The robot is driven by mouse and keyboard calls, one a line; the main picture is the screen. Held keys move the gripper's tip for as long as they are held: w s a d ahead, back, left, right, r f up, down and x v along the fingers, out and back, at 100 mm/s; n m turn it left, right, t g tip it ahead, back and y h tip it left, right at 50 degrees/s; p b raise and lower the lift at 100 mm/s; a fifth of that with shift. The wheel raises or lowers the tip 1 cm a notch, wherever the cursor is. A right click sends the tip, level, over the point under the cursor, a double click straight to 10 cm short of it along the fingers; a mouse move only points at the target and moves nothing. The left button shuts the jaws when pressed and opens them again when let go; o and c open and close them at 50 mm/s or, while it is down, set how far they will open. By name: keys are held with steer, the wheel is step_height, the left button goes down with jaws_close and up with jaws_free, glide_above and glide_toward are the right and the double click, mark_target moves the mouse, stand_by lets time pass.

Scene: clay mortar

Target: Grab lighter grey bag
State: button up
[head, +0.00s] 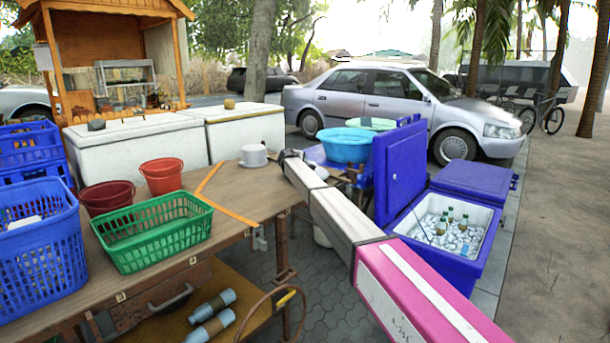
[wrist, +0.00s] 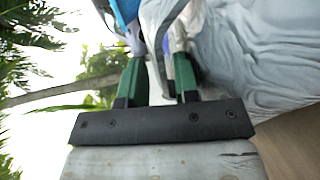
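In the wrist view my gripper (wrist: 160,62) has two green fingers that stand apart. A thin grey strap-like strip shows in the gap between them, and I cannot tell whether either finger touches it. A large pale grey, wrinkled cloth bag (wrist: 262,55) fills the right side of that view, right beside the right finger. In the head view my arm reaches from the lower right toward the table, and its fingers cannot be made out. A small whitish object (head: 254,156) sits on the table near the arm's end; I cannot tell whether it is the bag.
The wooden table (head: 240,188) holds a green basket (head: 150,235), two red buckets (head: 161,176) and a blue basket (head: 38,255). A blue basin (head: 346,146) and an open blue cooler (head: 455,225) with bottles stand to the right. White chests stand behind.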

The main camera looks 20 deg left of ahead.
jaws_close()
stand_by(1.4)
